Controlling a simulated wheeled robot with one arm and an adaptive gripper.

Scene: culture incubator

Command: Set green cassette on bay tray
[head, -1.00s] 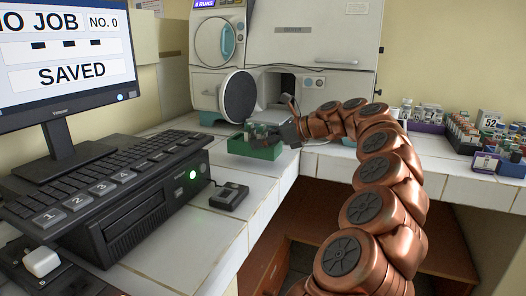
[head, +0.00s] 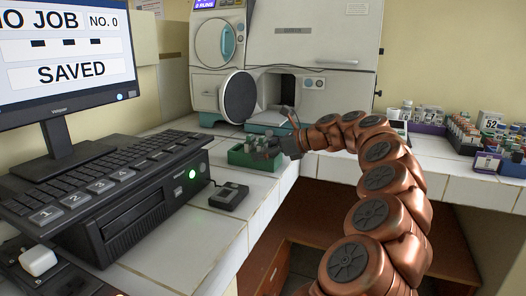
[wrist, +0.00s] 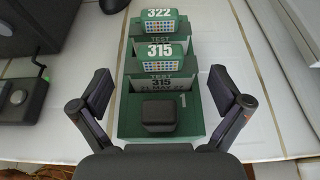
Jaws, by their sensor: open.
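A green rack (head: 250,158) stands on the white tiled bench in front of the incubator. In the wrist view, green cassettes with white numbers sit in a row in the rack: one marked 322 (wrist: 158,24) at the back and one marked 315 (wrist: 160,52) nearer. A dark block (wrist: 158,116) shows at the rack's near end. My gripper (wrist: 160,88) is open, one finger on each side of the rack, with nothing between the fingertips that I can see held. In the head view my gripper (head: 277,143) is at the rack's right side. The bay opening (head: 275,90) is dark inside.
The incubator's round door (head: 239,96) hangs open left of the bay. A keyboard and computer box (head: 140,205) stand at left, with a small black device (head: 229,196) beside them. Several vials and boxes (head: 480,135) fill the right bench. Bare tiles lie around the rack.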

